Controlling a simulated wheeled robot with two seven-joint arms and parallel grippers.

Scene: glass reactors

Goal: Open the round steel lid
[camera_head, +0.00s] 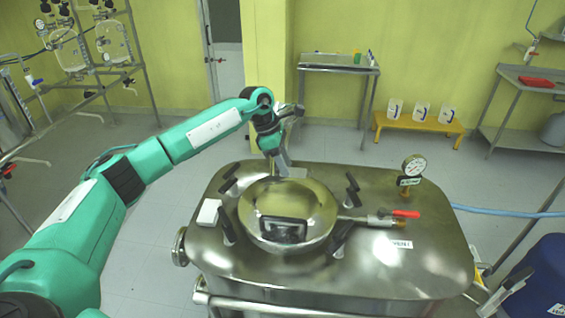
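The round steel lid (315,228) is a shiny dome on top of the steel vessel (415,262). It lies down over the opening, with a dark rectangular handle or window (282,230) on its front part. Several black-handled clamps stand around its rim. My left gripper (280,166) is at the back edge of the lid, pointing down. I cannot tell whether it touches the lid or a clamp, and its fingers are too small and partly hidden to judge their opening. I do not make out my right gripper.
A pressure gauge (414,166) stands at the back right of the vessel top. A valve with a red handle (406,214) sits right of the lid. A small white box (209,212) lies at the left. A blue barrel (545,275) stands at the lower right.

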